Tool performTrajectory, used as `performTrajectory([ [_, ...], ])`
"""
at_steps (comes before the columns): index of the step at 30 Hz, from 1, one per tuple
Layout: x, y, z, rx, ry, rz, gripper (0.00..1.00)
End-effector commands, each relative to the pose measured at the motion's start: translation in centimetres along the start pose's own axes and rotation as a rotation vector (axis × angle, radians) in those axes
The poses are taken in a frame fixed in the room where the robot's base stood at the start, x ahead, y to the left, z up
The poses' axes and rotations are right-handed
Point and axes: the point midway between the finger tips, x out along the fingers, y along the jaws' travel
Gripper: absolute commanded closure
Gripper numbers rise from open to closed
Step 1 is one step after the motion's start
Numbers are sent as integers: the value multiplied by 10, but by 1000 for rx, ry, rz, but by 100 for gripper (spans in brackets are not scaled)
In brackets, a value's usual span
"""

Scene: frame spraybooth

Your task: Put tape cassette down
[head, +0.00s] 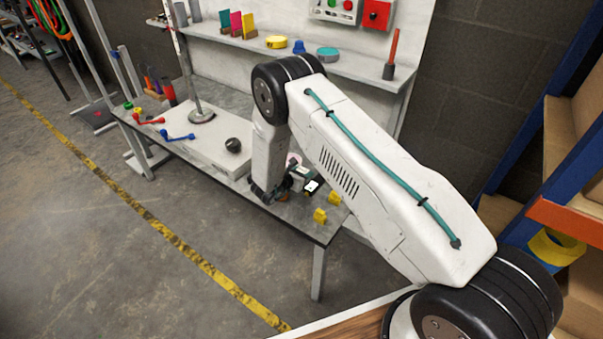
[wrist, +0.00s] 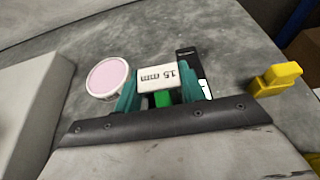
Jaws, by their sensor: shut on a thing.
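The tape cassette (wrist: 157,77), with a white face marked "15 mm" and a green part below it, is between the teal fingers of my gripper (wrist: 162,92) in the wrist view. The fingers are shut on it. It is over or on the grey bench top (wrist: 228,45); I cannot tell whether it touches. In the head view my gripper (head: 284,187) is low at the right part of the bench, and my arm hides much of that area.
A pink-topped round tub (wrist: 108,77) is close left of the cassette. A black item with a white label (wrist: 187,58) is close right, partly behind a finger. Yellow blocks (head: 320,215) stand near the bench's right end. A pale raised plate (head: 208,145) lies left.

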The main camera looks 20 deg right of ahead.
Motion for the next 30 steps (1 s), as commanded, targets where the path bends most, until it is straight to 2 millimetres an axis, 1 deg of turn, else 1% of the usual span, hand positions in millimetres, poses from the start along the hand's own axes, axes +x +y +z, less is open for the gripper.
performTrajectory([
  [2, 1, 0, -3, -1, 0, 0, 85],
  [3, 1, 0, -3, -1, 0, 0, 52],
  [4, 1, 0, -3, -1, 0, 0, 44],
  [5, 1, 0, -3, -1, 0, 0, 38],
  [14, 0, 0, -1, 0, 0, 1, 38],
  [17, -7, 1, 1, -1, 0, 3, 38],
  [20, -23, 1, 1, -3, 0, 4, 38],
  [27, -76, 1, 1, -2, 0, 4, 38],
  [30, -95, 1, 1, -1, 0, 4, 38],
])
